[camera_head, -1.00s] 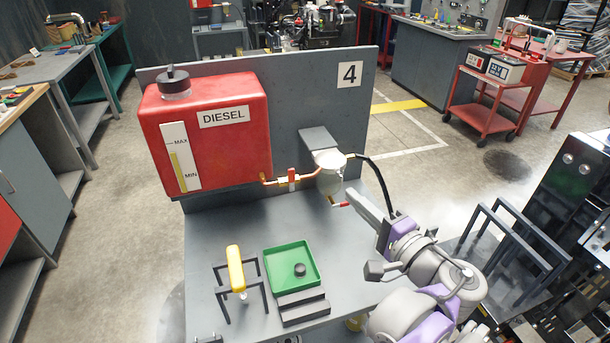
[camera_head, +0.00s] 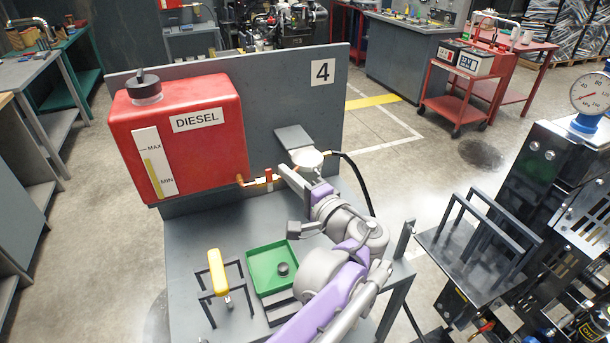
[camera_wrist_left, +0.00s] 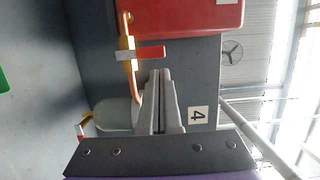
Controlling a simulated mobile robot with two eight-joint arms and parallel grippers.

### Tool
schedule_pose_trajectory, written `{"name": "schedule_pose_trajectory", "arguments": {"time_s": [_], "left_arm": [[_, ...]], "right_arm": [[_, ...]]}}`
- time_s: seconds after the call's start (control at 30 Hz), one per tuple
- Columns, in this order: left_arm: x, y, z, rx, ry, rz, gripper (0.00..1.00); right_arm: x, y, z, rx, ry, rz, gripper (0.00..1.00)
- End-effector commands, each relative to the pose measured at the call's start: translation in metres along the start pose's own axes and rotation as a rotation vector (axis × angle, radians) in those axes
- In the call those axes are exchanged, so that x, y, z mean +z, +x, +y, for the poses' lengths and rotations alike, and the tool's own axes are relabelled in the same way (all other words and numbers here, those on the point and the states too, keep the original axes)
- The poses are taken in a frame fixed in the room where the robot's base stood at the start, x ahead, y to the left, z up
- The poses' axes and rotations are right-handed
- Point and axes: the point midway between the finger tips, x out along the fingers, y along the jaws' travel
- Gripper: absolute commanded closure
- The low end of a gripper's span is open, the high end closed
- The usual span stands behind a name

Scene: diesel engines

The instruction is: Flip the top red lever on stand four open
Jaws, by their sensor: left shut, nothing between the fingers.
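Stand four carries a "4" label (camera_head: 322,72) on its grey back panel. The top red lever (camera_head: 268,175) sits on the copper fuel pipe between the red DIESEL tank (camera_head: 190,135) and the filter (camera_head: 307,159). In the left wrist view the red lever (camera_wrist_left: 150,52) lies across the pipe, just beyond my fingertips. My left gripper (camera_head: 284,172) is shut and empty, close to the lever's right in the head view; its fingers also show in the wrist view (camera_wrist_left: 160,76). I cannot tell whether they touch the lever. My right gripper is out of view.
A black hose (camera_head: 362,185) curves down from the filter. A green tray (camera_head: 254,270) and a yellow-handled tool on a rack (camera_head: 217,272) stand on the bench.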

Motion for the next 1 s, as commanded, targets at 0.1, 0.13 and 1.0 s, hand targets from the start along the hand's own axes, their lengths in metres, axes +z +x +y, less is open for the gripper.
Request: {"name": "schedule_pose_trajectory", "arguments": {"time_s": [0.1, 0.13, 1.0], "left_arm": [[0.0062, 0.0016, 0.0000, 0.000, 0.000, 0.000, 1.00], [0.0068, 0.0018, 0.0001, 0.000, 0.000, 0.000, 1.00], [0.0111, 0.0025, -0.0026, 0.020, -0.080, 0.000, 1.00]], "right_arm": [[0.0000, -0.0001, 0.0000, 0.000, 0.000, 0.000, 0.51], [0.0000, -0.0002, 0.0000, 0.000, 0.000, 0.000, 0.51], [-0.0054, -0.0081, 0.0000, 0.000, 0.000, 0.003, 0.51]]}}
